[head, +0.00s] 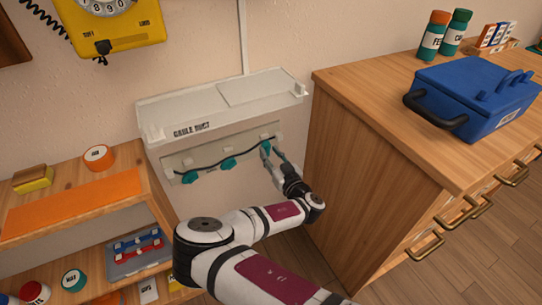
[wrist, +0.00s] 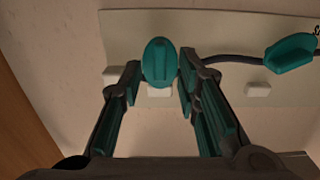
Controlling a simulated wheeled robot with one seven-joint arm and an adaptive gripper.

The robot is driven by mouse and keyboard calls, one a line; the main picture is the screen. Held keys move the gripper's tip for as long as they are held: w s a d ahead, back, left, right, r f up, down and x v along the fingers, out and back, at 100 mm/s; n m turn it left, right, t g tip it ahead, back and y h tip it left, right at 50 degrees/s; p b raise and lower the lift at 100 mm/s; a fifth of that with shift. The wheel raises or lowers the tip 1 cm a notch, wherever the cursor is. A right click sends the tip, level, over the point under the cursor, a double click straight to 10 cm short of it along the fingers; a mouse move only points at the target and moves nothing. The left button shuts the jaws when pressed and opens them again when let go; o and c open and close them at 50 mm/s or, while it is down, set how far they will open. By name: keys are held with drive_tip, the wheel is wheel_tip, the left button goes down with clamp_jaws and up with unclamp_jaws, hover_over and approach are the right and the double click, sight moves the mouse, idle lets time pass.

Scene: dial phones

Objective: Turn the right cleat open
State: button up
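The right cleat (wrist: 160,62) is a teal rounded knob with a raised ridge, seen nearly end-on in the wrist view. My gripper (wrist: 158,75) is open, with one teal-padded finger on each side of this cleat. I cannot tell whether either finger touches it. In the head view my gripper (head: 272,151) is at the right end of the cable duct panel (head: 218,160) and largely hides the right cleat. The middle cleat (head: 228,163) and left cleat (head: 190,177) are teal, along the dark cable. The middle cleat also shows in the wrist view (wrist: 290,54).
A wooden cabinet (head: 365,170) stands close to the right of the panel, with a blue toolbox (head: 475,95) on top. A wooden shelf (head: 75,205) is at left. A yellow dial phone (head: 110,25) hangs above. White blocks (wrist: 258,90) sit on the panel beside the cleats.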

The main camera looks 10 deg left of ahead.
clamp_jaws()
